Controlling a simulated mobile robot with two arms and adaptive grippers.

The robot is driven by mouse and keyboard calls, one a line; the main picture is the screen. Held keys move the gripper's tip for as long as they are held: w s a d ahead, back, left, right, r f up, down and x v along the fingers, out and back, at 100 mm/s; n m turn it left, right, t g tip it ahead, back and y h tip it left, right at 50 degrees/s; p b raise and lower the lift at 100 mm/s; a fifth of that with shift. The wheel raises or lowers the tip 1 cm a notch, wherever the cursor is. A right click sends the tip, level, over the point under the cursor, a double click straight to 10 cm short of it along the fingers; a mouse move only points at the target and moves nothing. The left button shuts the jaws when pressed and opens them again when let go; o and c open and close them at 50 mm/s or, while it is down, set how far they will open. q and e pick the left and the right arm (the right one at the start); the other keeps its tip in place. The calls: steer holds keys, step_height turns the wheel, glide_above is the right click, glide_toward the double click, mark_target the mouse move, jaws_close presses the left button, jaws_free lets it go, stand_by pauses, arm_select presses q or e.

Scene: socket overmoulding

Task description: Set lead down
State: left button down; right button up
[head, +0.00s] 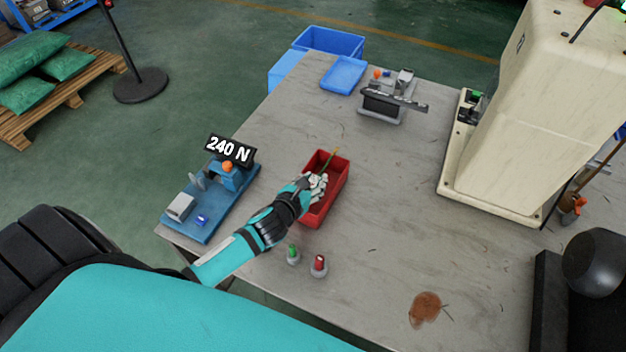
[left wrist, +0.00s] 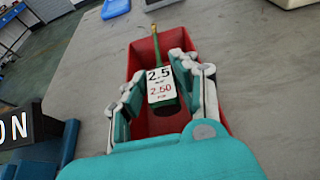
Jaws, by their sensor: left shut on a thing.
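My left gripper (head: 317,183) is shut on a green lead (head: 330,156) with a brass-coloured tip, over the red bin (head: 340,188) on the table. In the left wrist view the lead (left wrist: 156,48) stands between the fingers (left wrist: 166,82) and overlaps the red bin (left wrist: 142,60). A white label reading 2.5 and 2.60 shows over the lead. The fingers hide part of the lead, and I cannot tell whether its lower end touches the bin floor. My right gripper is in neither view.
Green (head: 293,256) and red (head: 319,264) buttons sit in front. A blue tray (head: 344,76), a grey fixture (head: 388,104) and a cream machine (head: 520,110) stand farther back. The table's middle right is mostly clear.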

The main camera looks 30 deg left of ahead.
arm_select(q)
steer(key=shift+f, duration=0.2)
steer(key=c, duration=1.4)
jaws_free()
steer(key=o, duration=0.4)
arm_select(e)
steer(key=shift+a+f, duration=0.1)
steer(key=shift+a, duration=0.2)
arm_select(q)
steer(key=shift+r, duration=0.1)
steer(key=shift+r, duration=0.25)
steer(key=shift+s+r, duration=0.25)
steer(key=shift+s, duration=0.05)
steer(key=v, duration=1.1)
steer(key=shift+s+b, duration=0.2)
steer(key=shift+b, duration=0.1)
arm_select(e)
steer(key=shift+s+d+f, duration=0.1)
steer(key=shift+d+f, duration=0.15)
